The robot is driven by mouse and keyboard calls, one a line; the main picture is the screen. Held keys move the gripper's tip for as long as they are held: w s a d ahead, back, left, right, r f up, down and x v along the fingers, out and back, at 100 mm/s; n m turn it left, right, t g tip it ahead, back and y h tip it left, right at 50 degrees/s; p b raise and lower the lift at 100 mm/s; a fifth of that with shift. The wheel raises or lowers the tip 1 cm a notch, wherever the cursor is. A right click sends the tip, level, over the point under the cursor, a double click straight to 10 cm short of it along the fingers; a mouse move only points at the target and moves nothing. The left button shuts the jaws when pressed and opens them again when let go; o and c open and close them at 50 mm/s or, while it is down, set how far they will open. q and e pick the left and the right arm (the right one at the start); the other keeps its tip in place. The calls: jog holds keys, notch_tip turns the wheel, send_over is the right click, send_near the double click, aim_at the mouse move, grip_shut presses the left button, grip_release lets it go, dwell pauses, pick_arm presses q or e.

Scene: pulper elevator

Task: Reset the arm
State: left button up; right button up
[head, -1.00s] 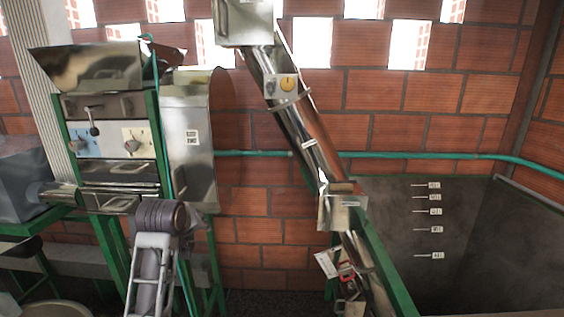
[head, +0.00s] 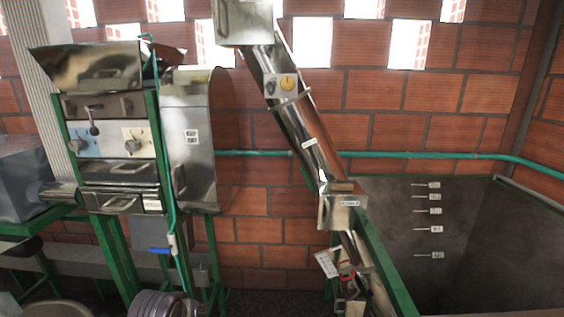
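A grey ringed part of my own arm (head: 160,304) shows at the bottom edge of the head view, left of centre, in front of the pulper's green legs. The rest of that arm is below the picture. Neither my left nor my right gripper shows, so I cannot see whether they are open or shut. The arm part appears apart from the machine, though its distance is hard to judge.
The steel pulper (head: 112,150) stands on a green frame at the left. A green hose with a blue-handled valve (head: 160,250) hangs beside it. A slanted steel elevator tube (head: 300,125) runs down the middle. A grey tank (head: 450,250) with level labels fills the right.

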pick_arm(q)
jog(key=shift+s+d+f+m+g, duration=0.85)
jog(key=shift+s+f, duration=1.4)
jog(key=shift+s, duration=2.05)
jog(key=shift+s+d+f+m+g, duration=0.1)
jog(key=shift+s+f+m+g, duration=0.45)
jog(key=shift+s+f+m, duration=2.5)
jog(key=s+f+n+g+b, duration=0.1)
jog(key=s+f+n, duration=0.15)
jog(key=f, duration=1.35)
jog(key=s+f+n, duration=0.1)
jog(key=s+f, duration=0.2)
jog(key=f, duration=1.4)
jog(key=s+a+f, duration=0.2)
jog(key=s+f, duration=0.8)
jog(key=s, duration=0.1)
jog(key=s+a+f+g+b, duration=0.1)
jog(key=s+a+f, duration=0.1)
jog(key=s+f, duration=0.8)
jog(key=shift+s+g, duration=0.3)
jog(key=shift+s, duration=0.15)
